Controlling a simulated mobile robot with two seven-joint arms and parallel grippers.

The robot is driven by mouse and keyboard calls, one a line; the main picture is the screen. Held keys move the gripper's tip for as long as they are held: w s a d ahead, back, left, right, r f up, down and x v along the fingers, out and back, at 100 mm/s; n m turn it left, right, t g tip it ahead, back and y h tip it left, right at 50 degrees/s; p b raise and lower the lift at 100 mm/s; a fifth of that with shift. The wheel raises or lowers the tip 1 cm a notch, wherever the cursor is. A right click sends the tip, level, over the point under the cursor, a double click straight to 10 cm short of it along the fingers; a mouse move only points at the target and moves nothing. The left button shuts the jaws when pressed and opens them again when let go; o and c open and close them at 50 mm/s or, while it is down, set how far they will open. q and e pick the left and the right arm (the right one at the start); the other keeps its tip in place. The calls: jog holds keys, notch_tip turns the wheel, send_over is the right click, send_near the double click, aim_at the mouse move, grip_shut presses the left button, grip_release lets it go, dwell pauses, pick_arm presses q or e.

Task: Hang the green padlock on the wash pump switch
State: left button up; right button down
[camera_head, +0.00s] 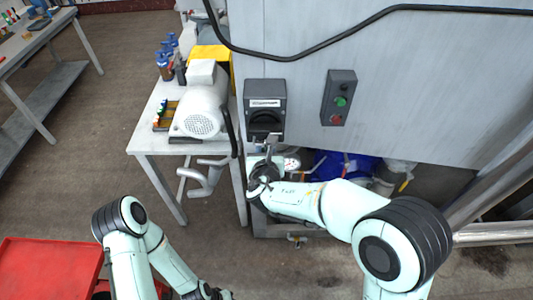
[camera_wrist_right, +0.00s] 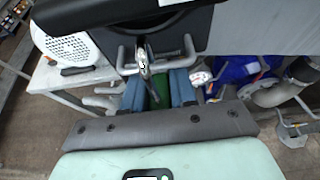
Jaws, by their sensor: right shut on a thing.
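The wash pump switch (camera_head: 265,97) is a dark grey box with a black rotary handle and a label, on the grey cabinet wall. Its dark housing fills the top of the right wrist view (camera_wrist_right: 225,3). My right gripper (camera_wrist_right: 158,88) is shut on the green padlock (camera_wrist_right: 158,92), between its bluish fingers. The padlock's metal shackle (camera_wrist_right: 143,62) points up beside a metal bracket under the switch; I cannot tell whether it passes through. In the head view my right gripper (camera_head: 268,150) is just below the switch. My left gripper (camera_head: 215,294) is at the bottom edge, its fingers unclear.
A control box (camera_head: 338,97) with a green and a red button is right of the switch. A white motor (camera_head: 202,108) stands on a bench to the left. Pipes and a blue object (camera_head: 345,164) lie under the cabinet. A red cart (camera_head: 45,268) is lower left.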

jog(key=shift+d+b, duration=0.15)
jog(key=shift+b, duration=0.6)
dwell(1.1)
jog(key=shift+s+b, duration=0.5)
jog(key=shift+s, duration=1.35)
jog(key=shift+s, duration=0.1)
